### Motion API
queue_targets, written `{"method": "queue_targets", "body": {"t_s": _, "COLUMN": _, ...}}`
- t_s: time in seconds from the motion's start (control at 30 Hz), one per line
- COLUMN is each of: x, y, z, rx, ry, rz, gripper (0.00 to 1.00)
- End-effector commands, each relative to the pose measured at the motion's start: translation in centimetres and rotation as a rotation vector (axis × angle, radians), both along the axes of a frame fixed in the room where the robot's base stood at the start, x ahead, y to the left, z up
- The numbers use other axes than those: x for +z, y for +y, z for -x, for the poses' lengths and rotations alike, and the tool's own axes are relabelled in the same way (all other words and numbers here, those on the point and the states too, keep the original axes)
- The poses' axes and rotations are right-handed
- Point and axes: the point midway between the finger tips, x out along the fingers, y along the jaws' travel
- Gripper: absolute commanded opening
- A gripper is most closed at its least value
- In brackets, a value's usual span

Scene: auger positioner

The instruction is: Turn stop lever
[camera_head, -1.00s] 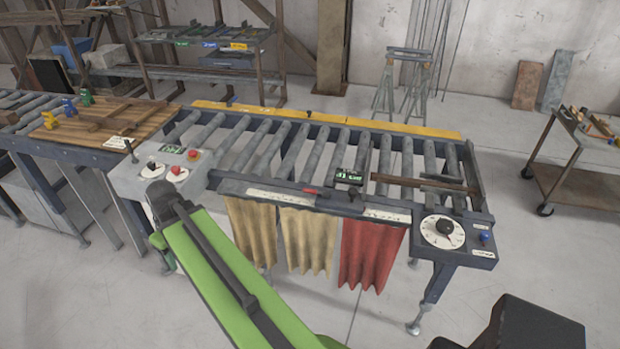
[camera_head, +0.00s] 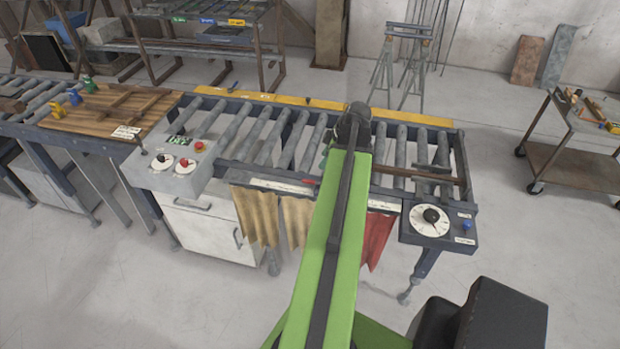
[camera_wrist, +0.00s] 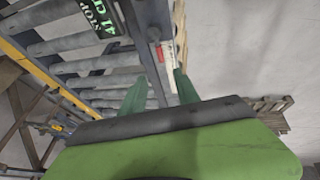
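A small red handle (camera_head: 310,181), which looks like the stop lever, sits on the front rail of the roller table, just left of my arm. In the wrist view the red handle (camera_wrist: 155,54) shows just beyond the fingertips, on the rail beside a white scale strip. My gripper (camera_wrist: 159,82) has two green fingers spread apart with nothing between them. No contact with the handle can be made out. A green STOP 41 CM sign (camera_wrist: 97,20) lies left of the handle in the wrist view.
The roller table (camera_head: 245,137) carries a control box with knobs (camera_head: 180,168) at left and a round dial (camera_head: 430,220) at right. Cloth curtains (camera_head: 257,215) hang below its front rail. A wooden-topped table (camera_head: 100,108) stands left, a cart (camera_head: 575,160) right.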

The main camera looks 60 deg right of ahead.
Motion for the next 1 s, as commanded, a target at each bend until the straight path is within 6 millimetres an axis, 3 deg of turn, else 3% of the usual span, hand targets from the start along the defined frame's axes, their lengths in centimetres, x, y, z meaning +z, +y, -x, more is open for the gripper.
{"method": "queue_targets", "body": {"t_s": 0.03, "x": -1.9, "y": -0.1, "z": -0.4, "rx": 0.001, "ry": 0.0, "rz": 0.0, "gripper": 0.38}}
{"method": "queue_targets", "body": {"t_s": 0.1, "x": -3.4, "y": -0.2, "z": -1.1, "rx": 0.002, "ry": 0.0, "rz": 0.0, "gripper": 0.38}}
{"method": "queue_targets", "body": {"t_s": 0.6, "x": -13.1, "y": -0.8, "z": -5.8, "rx": 0.002, "ry": 0.002, "rz": -0.001, "gripper": 0.38}}
{"method": "queue_targets", "body": {"t_s": 0.8, "x": -14.6, "y": -0.9, "z": -6.7, "rx": 0.001, "ry": 0.001, "rz": 0.0, "gripper": 0.38}}
{"method": "queue_targets", "body": {"t_s": 1.0, "x": -14.7, "y": -0.8, "z": -6.9, "rx": 0.001, "ry": 0.001, "rz": 0.0, "gripper": 0.38}}
